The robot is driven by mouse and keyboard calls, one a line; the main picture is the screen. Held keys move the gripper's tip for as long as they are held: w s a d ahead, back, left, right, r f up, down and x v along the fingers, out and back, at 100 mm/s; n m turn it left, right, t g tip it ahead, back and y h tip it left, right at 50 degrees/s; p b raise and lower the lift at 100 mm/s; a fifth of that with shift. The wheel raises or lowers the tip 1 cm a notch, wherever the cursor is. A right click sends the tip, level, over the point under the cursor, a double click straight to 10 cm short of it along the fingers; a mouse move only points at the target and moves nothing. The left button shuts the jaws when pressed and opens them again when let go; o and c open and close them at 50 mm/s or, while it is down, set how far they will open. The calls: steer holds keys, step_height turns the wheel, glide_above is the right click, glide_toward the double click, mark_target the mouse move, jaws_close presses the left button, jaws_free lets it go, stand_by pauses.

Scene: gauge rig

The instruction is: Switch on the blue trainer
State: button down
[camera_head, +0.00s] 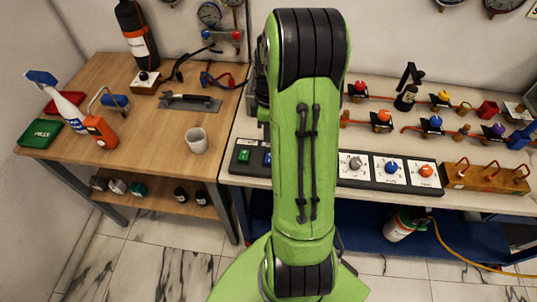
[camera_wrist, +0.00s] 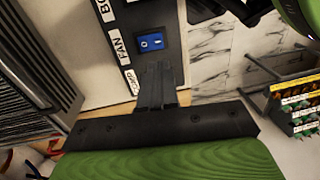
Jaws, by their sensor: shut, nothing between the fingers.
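A blue rocker switch (camera_wrist: 151,42) sits on a dark control panel (camera_wrist: 150,18) in the wrist view, near a white label reading FAN. The same blue switch shows partly in the head view (camera_head: 267,158), at the edge of my green arm. My gripper (camera_wrist: 157,68) is shut and empty. Its tips are close to the blue switch and appear just short of it; I cannot tell whether they touch the panel. In the head view my arm hides the gripper and the middle of the panel. A blue knob (camera_head: 392,167) sits farther right on the panel row.
A green switch (camera_head: 244,156) is left of the blue one. An orange knob (camera_head: 426,171) and a grey knob (camera_head: 356,163) are to the right. Pipes with coloured valves stand behind. A wooden table (camera_head: 150,150) on the left holds a cup (camera_head: 197,141) and bottles.

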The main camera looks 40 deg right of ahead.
mark_target(269, 161)
steer(key=f, duration=0.3)
steer(key=f+b, duration=0.1)
steer(key=f, duration=0.1)
steer(key=a+f, duration=0.1)
steer(key=f, duration=0.2)
steer(key=shift+s+f, duration=0.3)
steer(key=shift+b, duration=0.35)
steer(key=shift+s+f+b, duration=0.1)
steer(key=shift+f+b, duration=0.2)
steer(key=shift+f, duration=0.05)
steer(key=shift+a+r, duration=0.1)
